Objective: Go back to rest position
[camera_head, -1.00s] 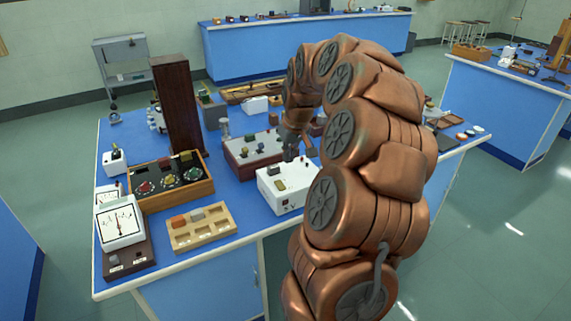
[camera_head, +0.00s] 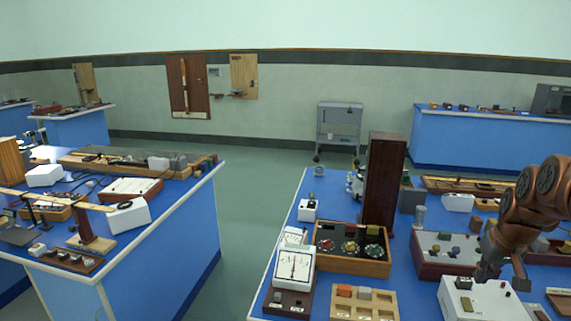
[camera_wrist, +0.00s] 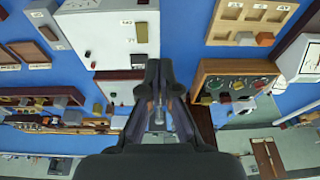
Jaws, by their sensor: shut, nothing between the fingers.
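My gripper (camera_head: 490,268) is at the right of the head view, over the right bench just above a white instrument box (camera_head: 480,301). In the wrist view my gripper (camera_wrist: 158,68) is shut and empty, its dark fingers together at the tips. The white box also shows in the wrist view (camera_wrist: 105,32), beyond the fingertips. I cannot tell the exact gap between fingers and box. Part of my copper-coloured arm enters from the right edge.
The right bench (camera_head: 245,303) is crowded: a tall dark wooden block (camera_head: 384,182), a dial box (camera_head: 352,250), a compartment tray (camera_head: 364,305) and a meter (camera_head: 293,264). Another crowded bench (camera_head: 170,255) stands left. Green floor (camera_head: 255,200) between them is clear.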

